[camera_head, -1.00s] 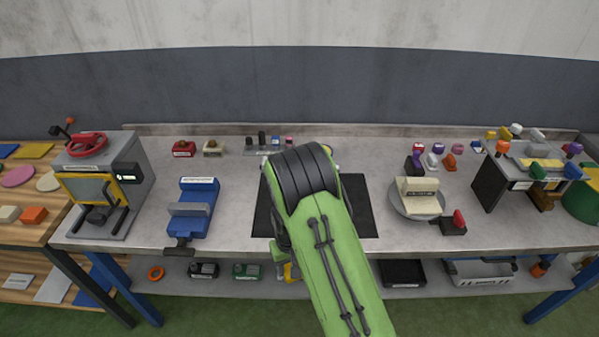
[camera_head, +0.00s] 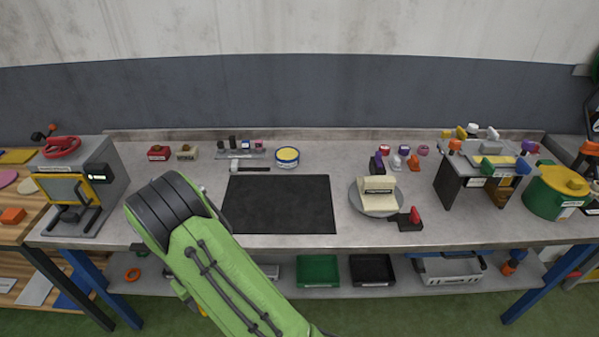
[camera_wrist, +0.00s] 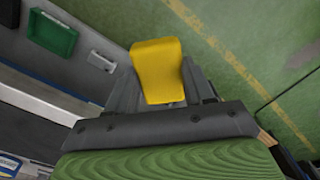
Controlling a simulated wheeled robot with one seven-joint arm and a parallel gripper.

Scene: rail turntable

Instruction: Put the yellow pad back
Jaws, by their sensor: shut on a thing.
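The yellow pad (camera_wrist: 158,68) is a flat, slightly tapering block in the middle of the wrist view. My gripper (camera_wrist: 160,97) is shut on it, with grey jaw parts on both sides; the contact itself is partly hidden. The pad is over the floor in front of the bench, below bench-top height. In the head view a small bit of yellow (camera_head: 180,289) shows beside my green arm at the lower left; most of the gripper is hidden there by the arm.
The bench top (camera_head: 260,242) carries a black mat (camera_head: 277,205), a grey round plate (camera_head: 357,203) with a cream block, and a press (camera_head: 105,205) at left. A green tray (camera_head: 318,270) and black tray (camera_head: 372,269) sit on the lower shelf. A green pot (camera_head: 545,200) stands right.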

